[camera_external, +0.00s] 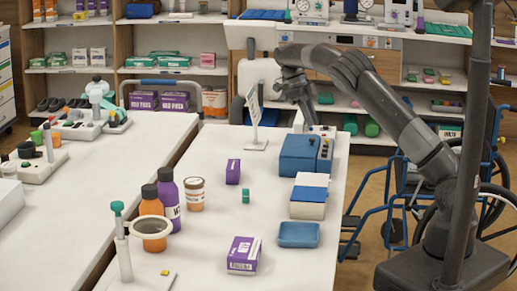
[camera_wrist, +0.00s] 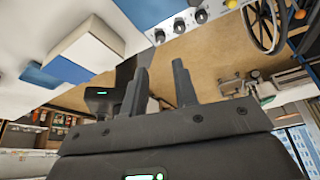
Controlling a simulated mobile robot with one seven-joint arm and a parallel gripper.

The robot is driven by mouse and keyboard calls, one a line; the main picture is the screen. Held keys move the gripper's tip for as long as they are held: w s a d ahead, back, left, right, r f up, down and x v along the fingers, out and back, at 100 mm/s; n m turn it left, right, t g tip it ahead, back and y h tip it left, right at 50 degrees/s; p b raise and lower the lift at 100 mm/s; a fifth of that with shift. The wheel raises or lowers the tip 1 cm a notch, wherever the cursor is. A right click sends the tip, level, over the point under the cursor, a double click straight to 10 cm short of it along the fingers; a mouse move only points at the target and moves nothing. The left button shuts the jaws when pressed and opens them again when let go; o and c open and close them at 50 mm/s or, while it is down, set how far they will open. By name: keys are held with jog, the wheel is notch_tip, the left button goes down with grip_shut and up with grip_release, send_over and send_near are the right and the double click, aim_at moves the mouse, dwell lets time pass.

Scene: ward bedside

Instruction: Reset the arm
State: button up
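My arm reaches in from the right in the external view, raised and bent over the far right of the white table (camera_external: 222,262). My gripper (camera_external: 311,122) hangs down near the blue box-shaped device (camera_external: 298,155), at the table's far right part. Whether it touches anything there is unclear. In the wrist view the two dark fingers of my gripper (camera_wrist: 160,72) stand apart with nothing between them, so it is open and empty.
A purple box (camera_external: 244,255), a blue tray (camera_external: 298,234), a blue-and-white box (camera_external: 308,208) and bottles (camera_external: 169,199) stand on the table. A sign stand (camera_external: 254,120) is left of my gripper. A blue-framed wheelchair (camera_external: 400,190) is right of the table. Shelves line the back.

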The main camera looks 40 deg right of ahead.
jog(key=shift+r, duration=0.1)
jog(key=s+d+r+n+t+y, duration=0.2)
jog(key=s+r+n, duration=0.3)
jog(key=s+n, duration=0.3)
jog(key=s+d+r+n+t+y, duration=0.25)
jog(key=s+r+n, duration=0.3)
jog(key=s, duration=0.35)
jog(key=s+a+n+t+h, duration=0.1)
jog(key=s+a+n+t, duration=0.1)
jog(key=s+n, duration=0.6)
jog(key=s+a+n+t+h, duration=0.1)
jog(key=s+a+n+t, duration=0.1)
jog(key=s+n, duration=0.6)
jog(key=s+f+t, duration=0.1)
jog(key=s, duration=0.4)
jog(key=shift+s+a, duration=0.3)
jog(key=shift+n, duration=0.25)
dwell(0.6)
